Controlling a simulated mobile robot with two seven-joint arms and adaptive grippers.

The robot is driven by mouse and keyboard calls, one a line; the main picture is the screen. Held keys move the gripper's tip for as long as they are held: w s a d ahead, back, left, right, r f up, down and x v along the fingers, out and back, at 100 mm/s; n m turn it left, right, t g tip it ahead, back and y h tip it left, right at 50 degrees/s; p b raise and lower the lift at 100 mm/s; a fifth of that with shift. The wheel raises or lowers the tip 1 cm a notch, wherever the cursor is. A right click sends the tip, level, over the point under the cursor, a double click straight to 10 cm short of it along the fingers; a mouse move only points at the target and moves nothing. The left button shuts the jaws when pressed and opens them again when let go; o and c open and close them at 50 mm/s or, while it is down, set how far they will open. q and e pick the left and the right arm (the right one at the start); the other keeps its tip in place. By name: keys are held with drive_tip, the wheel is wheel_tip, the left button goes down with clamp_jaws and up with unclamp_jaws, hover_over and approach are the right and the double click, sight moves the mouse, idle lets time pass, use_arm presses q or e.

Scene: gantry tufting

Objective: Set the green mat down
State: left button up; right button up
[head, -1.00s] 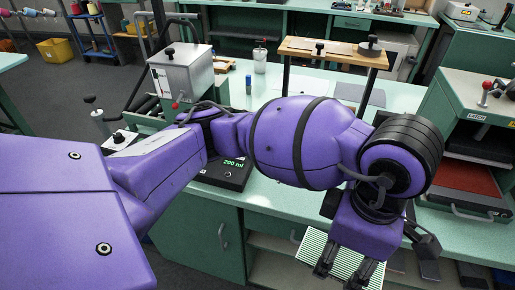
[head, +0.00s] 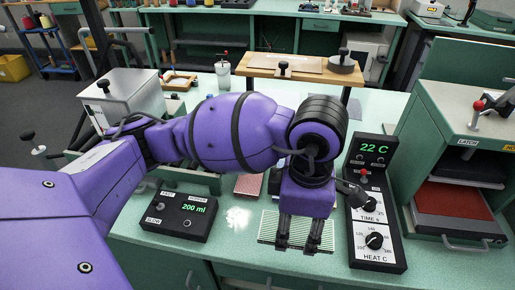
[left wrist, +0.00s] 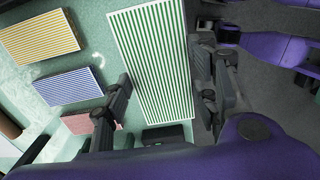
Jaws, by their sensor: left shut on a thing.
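The green-and-white striped mat (head: 270,226) is in my left gripper (head: 299,246), over the front part of the pale green bench top (head: 235,250). In the left wrist view the mat (left wrist: 155,60) lies lengthwise between the two fingers, and the left gripper (left wrist: 165,98) is shut on it. I cannot tell whether the mat touches the bench. My gripper hides part of the mat in the head view. My right gripper is not in view.
The left wrist view shows a yellow striped mat (left wrist: 40,37), a blue striped mat (left wrist: 68,87) and a reddish mat (left wrist: 78,124) on the bench.

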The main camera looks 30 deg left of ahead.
use_arm(q)
drive_tip(key=w+a+f, duration=0.1)
drive_tip(key=f, duration=0.1)
drive_tip(key=w+a+f, duration=0.2)
drive_tip(key=a+f, duration=0.1)
drive_tip(key=shift+a+f, duration=0.1)
drive_tip(key=shift+f, duration=0.25)
drive_tip(key=shift+w+a+f, duration=0.15)
drive_tip(key=shift+f, duration=1.55)
drive_tip(key=shift+f, duration=0.15)
drive_tip(key=o, duration=1.1)
drive_tip(key=shift+o, duration=0.2)
wheel_tip(320, 180, up, 12)
drive_tip(key=shift+r, duration=0.2)
